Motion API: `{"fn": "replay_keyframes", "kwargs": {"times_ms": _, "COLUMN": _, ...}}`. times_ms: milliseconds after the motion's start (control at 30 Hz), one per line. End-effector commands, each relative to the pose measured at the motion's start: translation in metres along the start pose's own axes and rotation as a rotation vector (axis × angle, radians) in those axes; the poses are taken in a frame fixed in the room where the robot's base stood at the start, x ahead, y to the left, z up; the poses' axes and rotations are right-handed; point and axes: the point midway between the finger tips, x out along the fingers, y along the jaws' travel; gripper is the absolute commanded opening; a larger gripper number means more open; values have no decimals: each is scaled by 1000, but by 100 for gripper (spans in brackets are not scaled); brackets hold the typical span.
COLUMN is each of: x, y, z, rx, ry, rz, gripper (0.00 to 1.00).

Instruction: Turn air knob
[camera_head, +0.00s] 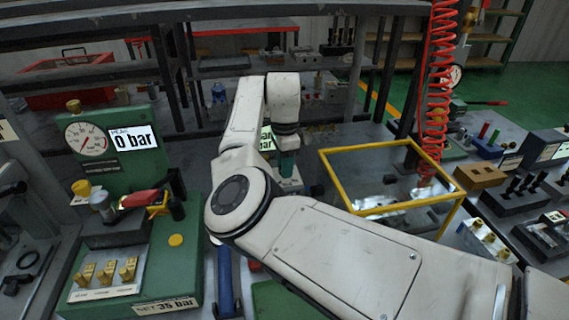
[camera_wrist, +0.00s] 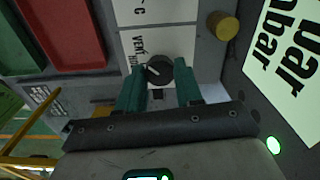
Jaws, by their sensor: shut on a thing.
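A black round knob (camera_wrist: 158,71) with a white pointer mark sits on a pale panel in the wrist view, beside a white label (camera_wrist: 152,44) that reads "VENT" and more I cannot fully make out. My gripper (camera_wrist: 160,86) has its two teal fingers on either side of the knob, shut on it. The pointer mark slants toward the upper left. In the head view my gripper (camera_head: 287,165) points down at a panel behind my arm, and the knob is hidden there.
A white readout with "bar" (camera_wrist: 288,55) and a brass knob (camera_wrist: 223,25) lie right of the knob. Red (camera_wrist: 66,32) and green trays lie left. In the head view a yellow-framed clear box (camera_head: 385,148) stands right of my gripper, and a green gauge panel (camera_head: 105,150) stands left.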

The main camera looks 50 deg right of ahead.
Motion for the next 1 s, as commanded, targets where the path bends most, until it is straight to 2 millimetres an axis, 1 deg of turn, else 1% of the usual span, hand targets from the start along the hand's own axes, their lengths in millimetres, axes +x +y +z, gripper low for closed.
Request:
{"fn": "replay_keyframes", "kwargs": {"times_ms": 33, "x": 0, "y": 0, "z": 0, "rx": 0, "ry": 0, "rz": 0, "gripper": 21}}
{"fn": "replay_keyframes", "kwargs": {"times_ms": 200, "x": 0, "y": 0, "z": 0, "rx": 0, "ry": 0, "rz": 0, "gripper": 5}}
{"fn": "replay_keyframes", "kwargs": {"times_ms": 367, "x": -1, "y": 0, "z": 0, "rx": -7, "ry": 0, "rz": 0, "gripper": 5}}
{"fn": "replay_keyframes", "kwargs": {"times_ms": 567, "x": -3, "y": 0, "z": 0, "rx": -64, "ry": 2, "rz": 1, "gripper": 5}}
{"fn": "replay_keyframes", "kwargs": {"times_ms": 767, "x": -5, "y": 0, "z": -1, "rx": -193, "ry": 4, "rz": 3, "gripper": 5}}
{"fn": "replay_keyframes", "kwargs": {"times_ms": 1000, "x": -5, "y": 1, "z": -2, "rx": -413, "ry": 3, "rz": 4, "gripper": 5}}
